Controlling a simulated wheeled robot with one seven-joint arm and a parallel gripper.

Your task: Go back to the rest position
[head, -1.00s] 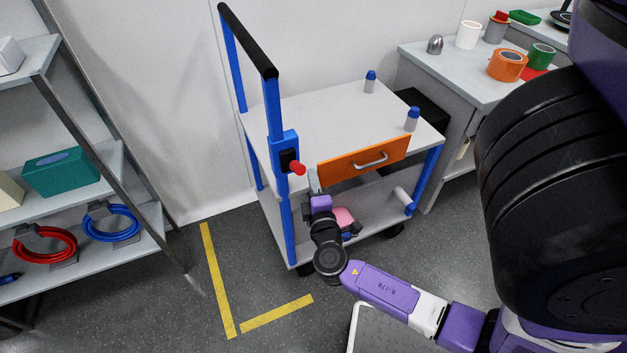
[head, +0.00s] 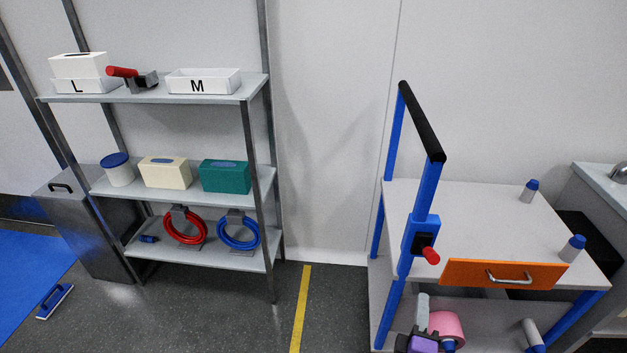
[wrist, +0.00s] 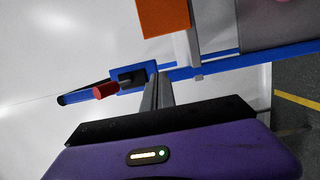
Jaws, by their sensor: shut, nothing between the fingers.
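My gripper (head: 423,308) shows at the bottom of the head view, its grey fingers pointing up and together. It is in front of the blue-framed cart (head: 460,215), below the red knob (head: 431,256) and left of the orange drawer (head: 503,274). In the wrist view the shut fingers (wrist: 157,95) hold nothing, and the red knob (wrist: 105,91) and orange drawer front (wrist: 163,17) lie beyond them. My purple wrist is partly cut off by the head view's lower edge.
A pink roll (head: 447,325) sits on the cart's lower deck beside my gripper. A grey shelf unit (head: 255,90) with bins, boxes and coiled hoses stands at the left. Floor with a yellow line (head: 300,310) is clear between shelf and cart.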

